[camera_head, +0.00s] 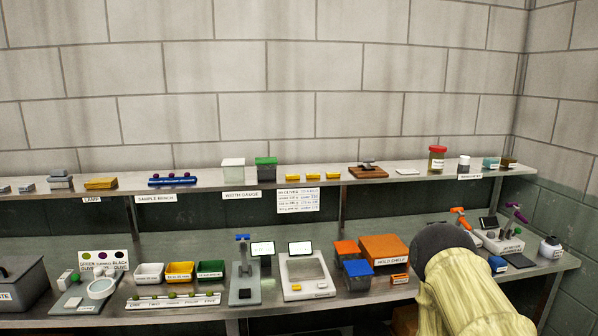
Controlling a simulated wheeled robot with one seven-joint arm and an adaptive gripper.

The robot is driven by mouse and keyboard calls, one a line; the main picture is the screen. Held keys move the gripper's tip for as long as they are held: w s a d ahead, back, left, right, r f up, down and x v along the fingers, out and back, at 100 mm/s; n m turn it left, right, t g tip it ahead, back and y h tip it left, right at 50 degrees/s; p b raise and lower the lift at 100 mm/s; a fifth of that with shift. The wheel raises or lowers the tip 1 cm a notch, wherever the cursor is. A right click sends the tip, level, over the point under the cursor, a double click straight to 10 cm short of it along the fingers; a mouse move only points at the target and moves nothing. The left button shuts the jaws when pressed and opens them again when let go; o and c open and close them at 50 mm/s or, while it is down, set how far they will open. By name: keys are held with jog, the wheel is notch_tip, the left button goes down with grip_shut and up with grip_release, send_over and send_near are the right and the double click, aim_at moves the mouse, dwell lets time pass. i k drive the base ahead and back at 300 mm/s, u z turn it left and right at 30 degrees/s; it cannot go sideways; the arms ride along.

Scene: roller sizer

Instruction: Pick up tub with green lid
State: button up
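The tub with the green lid (266,172) stands upright on the upper shelf, left of centre. Its body is dark and its lid is a bright green cap. A clear tub with a pale lid (233,172) stands just to its left, with a small gap. A cream link of my own arm with a dark rounded end rises at the lower right, well away from the tub. My gripper does not show, so nothing can be told of its fingers.
The upper shelf (218,186) also carries yellow blocks (312,176) and a brown wooden board (368,172) right of the tub. A blue rack (172,181) stands to the left. The lower bench holds a scale (304,277), orange-lidded boxes (384,249) and coloured bins (180,272).

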aim_at(267, 169)
jog(key=z, duration=1.2)
jog(key=i, duration=0.85)
jog(key=u, duration=1.9)
